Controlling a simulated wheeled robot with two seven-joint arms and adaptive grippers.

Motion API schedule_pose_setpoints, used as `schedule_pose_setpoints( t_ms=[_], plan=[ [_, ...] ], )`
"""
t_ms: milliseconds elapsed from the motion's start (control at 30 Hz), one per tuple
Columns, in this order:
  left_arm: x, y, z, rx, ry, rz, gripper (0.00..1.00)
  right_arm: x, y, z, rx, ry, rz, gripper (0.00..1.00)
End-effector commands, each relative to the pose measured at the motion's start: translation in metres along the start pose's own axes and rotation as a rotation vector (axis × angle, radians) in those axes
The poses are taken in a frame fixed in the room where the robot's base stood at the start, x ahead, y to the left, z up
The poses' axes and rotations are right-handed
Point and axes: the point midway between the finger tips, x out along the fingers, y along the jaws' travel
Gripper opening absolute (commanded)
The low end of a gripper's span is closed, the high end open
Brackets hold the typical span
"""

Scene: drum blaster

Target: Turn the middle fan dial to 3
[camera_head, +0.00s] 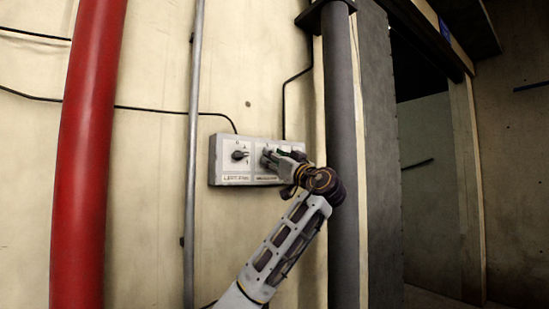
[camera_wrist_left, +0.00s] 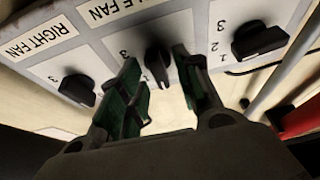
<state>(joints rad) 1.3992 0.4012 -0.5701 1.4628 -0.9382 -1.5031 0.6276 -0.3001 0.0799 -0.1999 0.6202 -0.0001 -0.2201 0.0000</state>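A grey control box (camera_head: 217,160) with a row of fan dials is mounted on the wall. The black middle fan dial (camera_wrist_left: 157,66) is upright in the left wrist view, between the two green-padded fingertips of my left gripper (camera_wrist_left: 155,68). The gripper is open, with a visible gap beside the dial on each side. A "3" shows on the middle panel; which number the dial points to I cannot tell. In the head view my left gripper (camera_head: 275,157) covers the middle of the box. My right gripper is not in view.
The left fan dial (camera_head: 240,155) and the right fan dial (camera_wrist_left: 77,89) flank the middle one. A thin grey pipe (camera_head: 193,150), a red pipe (camera_head: 92,160) and a thick dark grey pipe (camera_head: 342,120) run up the wall. Black cables lead to the box.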

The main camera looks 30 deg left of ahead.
Motion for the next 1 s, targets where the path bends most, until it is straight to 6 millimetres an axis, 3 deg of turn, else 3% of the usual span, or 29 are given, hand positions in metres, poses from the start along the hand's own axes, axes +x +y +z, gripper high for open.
schedule_pose_setpoints(
  t_ms=[200,467,1000],
  plan=[
    [-0.0002,0.0,0.0003,0.0,0.0,0.0,0.33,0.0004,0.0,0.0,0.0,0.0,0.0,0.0],
    [-0.0003,0.0,0.0003,0.0,0.0,0.0,0.0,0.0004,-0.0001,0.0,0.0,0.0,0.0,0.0],
    [-0.0011,0.0001,0.0009,0.039,0.0,0.019,0.0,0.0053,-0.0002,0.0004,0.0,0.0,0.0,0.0]
  ],
)
